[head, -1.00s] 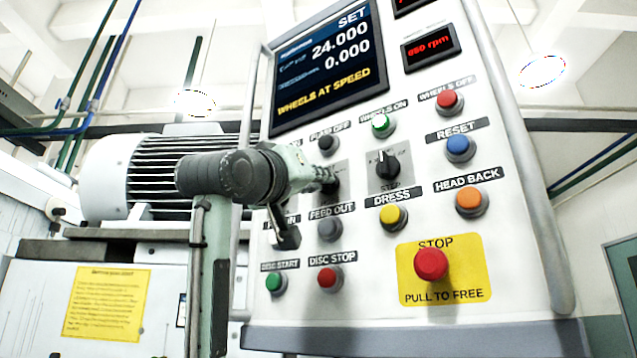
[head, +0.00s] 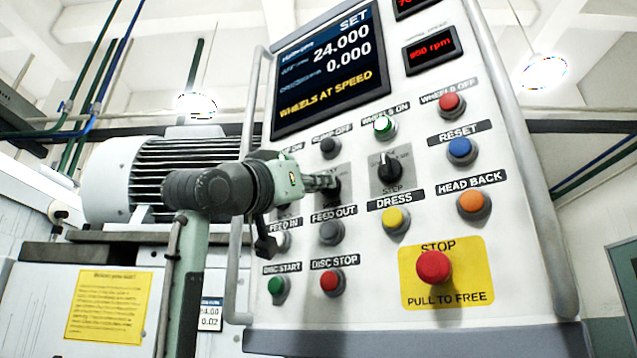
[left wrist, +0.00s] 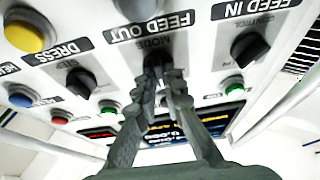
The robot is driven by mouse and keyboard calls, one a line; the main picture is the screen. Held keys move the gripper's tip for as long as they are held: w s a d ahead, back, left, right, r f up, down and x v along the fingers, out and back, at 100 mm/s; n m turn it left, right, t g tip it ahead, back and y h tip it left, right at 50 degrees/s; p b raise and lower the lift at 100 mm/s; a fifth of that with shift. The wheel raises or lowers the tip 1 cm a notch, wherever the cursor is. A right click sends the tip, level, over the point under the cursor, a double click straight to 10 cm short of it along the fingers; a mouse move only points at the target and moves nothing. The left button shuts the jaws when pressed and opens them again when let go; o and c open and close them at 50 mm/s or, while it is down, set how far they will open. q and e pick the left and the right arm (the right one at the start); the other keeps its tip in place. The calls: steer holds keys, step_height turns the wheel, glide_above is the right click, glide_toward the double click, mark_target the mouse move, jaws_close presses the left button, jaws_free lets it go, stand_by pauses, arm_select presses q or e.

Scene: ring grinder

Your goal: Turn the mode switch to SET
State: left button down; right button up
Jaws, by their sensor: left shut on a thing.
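The mode switch (left wrist: 156,64) is a black knob under the MODE label in the left wrist view. In the head view it shows as a dark shape (head: 334,193), partly covered by my fingers. My left gripper (left wrist: 168,84) has its two fingers shut on the knob, one on each side. The same gripper (head: 325,181) reaches it from the left in the head view. The screen (head: 330,68) reads SET at its top, with 24.000, 0.000 and WHEELS AT SPEED below. The knob's exact pointing direction is hidden by the fingers. My right gripper is out of view.
A STEP selector knob (head: 390,170) is right of the mode switch. FEED OUT (head: 330,232) is just below, and the green WHEELS ON button (head: 384,127) is above right. The red stop button (head: 433,267) is at lower right. A metal rail (head: 240,290) runs along the panel's left edge.

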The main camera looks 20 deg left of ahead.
arm_select(q)
steer(key=c, duration=1.6)
jaws_free()
steer(key=v, duration=1.2)
steer(key=shift+f, duration=0.1)
